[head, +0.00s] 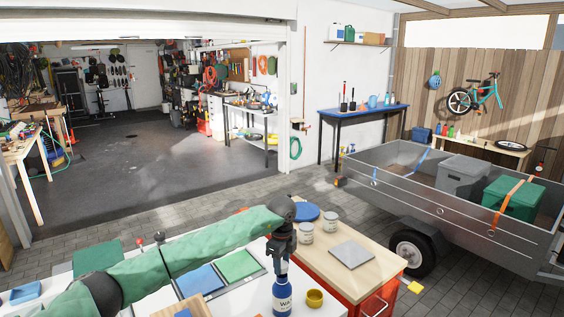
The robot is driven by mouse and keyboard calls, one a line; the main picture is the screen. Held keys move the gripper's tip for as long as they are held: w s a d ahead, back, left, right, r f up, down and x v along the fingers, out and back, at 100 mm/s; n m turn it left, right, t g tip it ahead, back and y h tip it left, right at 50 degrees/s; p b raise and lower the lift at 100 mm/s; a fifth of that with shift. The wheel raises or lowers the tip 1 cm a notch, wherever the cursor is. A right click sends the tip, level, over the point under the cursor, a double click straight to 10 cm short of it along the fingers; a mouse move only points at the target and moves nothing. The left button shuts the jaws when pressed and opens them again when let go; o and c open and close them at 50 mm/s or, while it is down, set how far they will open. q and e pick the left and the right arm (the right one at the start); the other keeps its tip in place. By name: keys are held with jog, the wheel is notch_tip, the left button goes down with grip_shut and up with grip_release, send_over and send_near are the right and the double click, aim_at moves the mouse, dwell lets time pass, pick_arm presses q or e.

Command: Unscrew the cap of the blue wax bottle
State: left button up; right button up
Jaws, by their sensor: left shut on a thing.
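The blue wax bottle (283,298) stands upright at the bottom middle of the head view, with a white label on its front. My left gripper (283,258) reaches down from above onto the top of the bottle, at the end of my green-sleeved arm. Its jaws are shut at the bottle's cap, which they mostly hide. I cannot tell how far the cap is turned. My right gripper is not in view.
A yellow tub (315,299) stands just right of the bottle. Two tins (305,233) (330,222), a blue disc (306,212) and a grey plate (351,254) lie on the wooden top (380,262) behind. Blue and green panels (202,280) lie left of the bottle.

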pick_arm(q)
jog(key=shift+s+a+m, duration=0.15)
jog(key=shift+a+m, duration=0.2)
jog(key=shift+m, duration=0.45)
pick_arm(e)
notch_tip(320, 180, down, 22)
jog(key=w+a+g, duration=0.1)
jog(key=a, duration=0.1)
pick_arm(q)
jog(key=s+a+n, duration=0.4)
jog(key=a+n, duration=0.6)
jog(key=n, duration=0.3)
jog(key=s+a+n, duration=0.5)
jog(key=a+n, duration=0.4)
jog(key=n, duration=0.3)
jog(key=shift+s+a+n, duration=0.25)
jog(key=shift+a+n, duration=0.15)
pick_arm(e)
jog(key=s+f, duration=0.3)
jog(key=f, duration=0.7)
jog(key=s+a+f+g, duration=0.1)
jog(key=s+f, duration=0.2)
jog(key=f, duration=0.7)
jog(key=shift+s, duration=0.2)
pick_arm(q)
jog(key=shift+f, duration=0.15)
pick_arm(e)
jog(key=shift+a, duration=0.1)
